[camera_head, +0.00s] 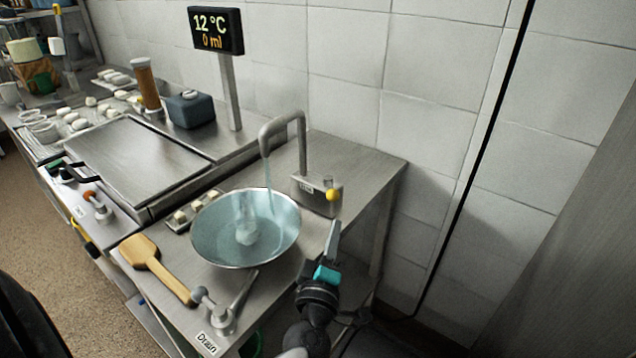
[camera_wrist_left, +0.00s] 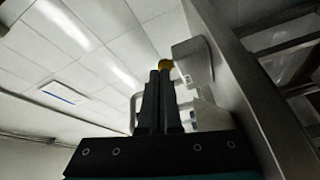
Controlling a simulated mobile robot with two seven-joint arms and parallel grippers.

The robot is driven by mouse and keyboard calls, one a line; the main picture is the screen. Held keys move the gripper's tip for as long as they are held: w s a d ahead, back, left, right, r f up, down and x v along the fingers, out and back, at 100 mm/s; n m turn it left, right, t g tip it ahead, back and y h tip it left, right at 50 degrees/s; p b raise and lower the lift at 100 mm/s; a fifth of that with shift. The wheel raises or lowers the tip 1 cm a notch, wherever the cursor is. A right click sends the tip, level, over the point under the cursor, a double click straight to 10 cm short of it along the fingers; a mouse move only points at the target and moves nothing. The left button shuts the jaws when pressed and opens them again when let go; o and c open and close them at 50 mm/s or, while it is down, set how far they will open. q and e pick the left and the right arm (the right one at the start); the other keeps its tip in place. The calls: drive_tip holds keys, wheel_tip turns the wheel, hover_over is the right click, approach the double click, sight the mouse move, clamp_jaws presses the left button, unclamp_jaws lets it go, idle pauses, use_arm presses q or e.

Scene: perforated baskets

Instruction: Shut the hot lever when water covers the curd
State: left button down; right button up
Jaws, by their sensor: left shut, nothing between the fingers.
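A metal bowl (camera_head: 200,222) holds bluish water, with a stream falling into it from the grey tap (camera_head: 283,122). A pale lump, perhaps the curd (camera_head: 246,232), shows blurred in the water; I cannot tell how fully it is covered. The tap's box has a small unreadable label and a yellow-knobbed lever (camera_head: 333,194); I cannot confirm that it is the hot lever. My left gripper (camera_head: 334,230) is shut and empty, just below the yellow knob and right of the bowl. In the left wrist view the yellow knob (camera_wrist_left: 165,64) shows just beyond the closed fingertips (camera_wrist_left: 159,76).
A display (camera_head: 215,30) reads 12 °C and 0 ml. A wooden paddle (camera_head: 145,255) and a lever labelled Drain (camera_head: 220,315) are at the counter's front. An orange-knobbed lever (camera_head: 97,205) sits further left. A tiled wall stands behind.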

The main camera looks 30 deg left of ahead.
sight(331, 188)
use_arm(q)
drive_tip(key=w+a+n, duration=0.1)
drive_tip(key=w+a, duration=0.1)
drive_tip(key=w+a+n+y, duration=0.1)
drive_tip(key=w+a, duration=0.1)
drive_tip(key=a, duration=0.1)
drive_tip(key=w+a+r+n+g, duration=0.1)
drive_tip(key=w+a, duration=0.1)
drive_tip(key=shift+w+a+r+y, duration=0.1)
drive_tip(key=shift+w+a+y, duration=0.15)
drive_tip(key=shift+w+y, duration=0.15)
use_arm(e)
drive_tip(key=shift+s+a+r, duration=0.1)
drive_tip(key=shift+s+a, duration=0.2)
drive_tip(key=shift+a, duration=0.1)
